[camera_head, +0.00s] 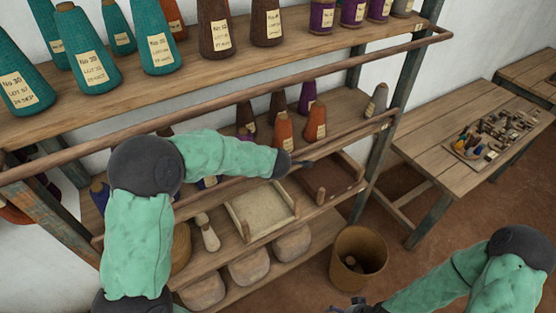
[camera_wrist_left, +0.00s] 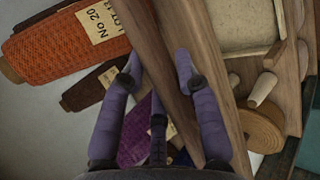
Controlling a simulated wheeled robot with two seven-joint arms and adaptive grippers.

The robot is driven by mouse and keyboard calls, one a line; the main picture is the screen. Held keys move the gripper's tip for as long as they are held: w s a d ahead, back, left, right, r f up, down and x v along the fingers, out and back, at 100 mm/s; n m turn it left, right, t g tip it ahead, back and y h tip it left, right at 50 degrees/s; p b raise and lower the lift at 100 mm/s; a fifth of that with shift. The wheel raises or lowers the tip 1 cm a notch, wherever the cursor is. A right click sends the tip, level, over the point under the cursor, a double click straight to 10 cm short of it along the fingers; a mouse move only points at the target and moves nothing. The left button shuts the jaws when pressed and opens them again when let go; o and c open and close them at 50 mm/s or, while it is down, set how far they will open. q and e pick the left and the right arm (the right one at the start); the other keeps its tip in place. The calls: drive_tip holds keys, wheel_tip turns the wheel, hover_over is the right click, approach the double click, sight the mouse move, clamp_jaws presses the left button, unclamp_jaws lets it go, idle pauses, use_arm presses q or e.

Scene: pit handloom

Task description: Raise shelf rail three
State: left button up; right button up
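The shelf rack has a long upper rail (camera_head: 245,96) and a lower rail (camera_head: 350,138) along the front of the shelf with orange and brown cones. My left arm reaches across this lower rail, and my left gripper (camera_head: 303,163) is close to it, small and dark in the head view. In the left wrist view my left gripper (camera_wrist_left: 158,68) has its fingers apart. A wooden bar (camera_wrist_left: 168,42) runs between and behind the fingertips; I cannot tell whether they touch it. My right gripper (camera_head: 350,305) is at the bottom edge, partly cut off, its fingers unclear.
Thread cones stand on the upper shelf (camera_head: 190,55); an orange cone (camera_wrist_left: 65,45) is close beside my left fingers. Trays (camera_head: 262,212) sit below the lower rail. A round bin (camera_head: 359,257) stands on the floor; a table (camera_head: 450,165) with small parts is at right.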

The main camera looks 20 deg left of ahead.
use_arm(q)
drive_tip(key=o, duration=0.5)
drive_tip(key=shift+a, duration=0.15)
drive_tip(key=shift+c, duration=0.2)
drive_tip(key=v, duration=1.2)
drive_tip(key=shift+f, duration=0.1)
